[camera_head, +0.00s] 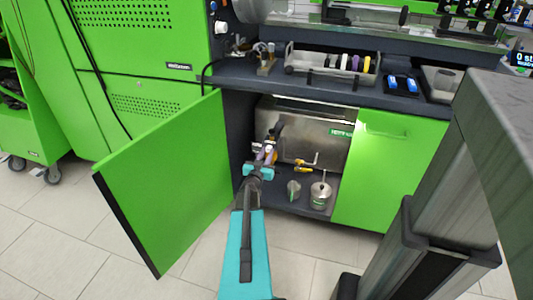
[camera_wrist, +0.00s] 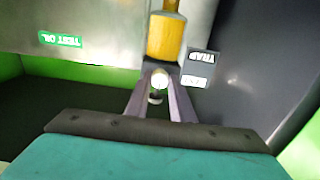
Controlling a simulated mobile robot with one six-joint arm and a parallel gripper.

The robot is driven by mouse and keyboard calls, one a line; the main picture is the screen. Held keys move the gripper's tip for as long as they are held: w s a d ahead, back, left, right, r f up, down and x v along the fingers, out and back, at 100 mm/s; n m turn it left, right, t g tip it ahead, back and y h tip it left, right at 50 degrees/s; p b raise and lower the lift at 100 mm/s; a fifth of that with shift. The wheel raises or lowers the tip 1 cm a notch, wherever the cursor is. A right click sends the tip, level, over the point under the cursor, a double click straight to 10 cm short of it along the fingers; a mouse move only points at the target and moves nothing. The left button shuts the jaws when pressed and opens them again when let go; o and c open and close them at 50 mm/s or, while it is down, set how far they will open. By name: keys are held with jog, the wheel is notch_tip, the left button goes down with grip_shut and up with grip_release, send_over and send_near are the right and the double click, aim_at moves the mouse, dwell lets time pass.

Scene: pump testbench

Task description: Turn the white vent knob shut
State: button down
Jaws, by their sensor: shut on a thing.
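The white vent knob (camera_wrist: 160,82) shows in the wrist view as a small round pale thing between my fingertips, just below a yellow cylinder (camera_wrist: 166,40). My gripper (camera_wrist: 160,88) is shut on it, one finger on each side. In the head view my gripper (camera_head: 265,154) reaches into the open cabinet, at the left front of the metal tank (camera_head: 312,138). The knob cannot be made out there behind my fingers. How far the knob is turned cannot be told.
The green cabinet door (camera_head: 170,190) stands open left of my arm. A closed green panel (camera_head: 375,180) is to the right. Yellow-handled valves (camera_head: 304,167) and a metal can (camera_head: 320,194) are right of my gripper. A dark wall (camera_wrist: 250,65) is close in the wrist view.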

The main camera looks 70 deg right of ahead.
jog(key=c, duration=1.5)
grip_release()
jog(key=shift+c, duration=0.2)
jog(key=a+p, duration=0.1)
jog(key=a, duration=1.2)
jog(key=shift+s+a+p, duration=0.3)
jog(key=shift+s+a, duration=0.1)
jog(key=shift+s, duration=0.15)
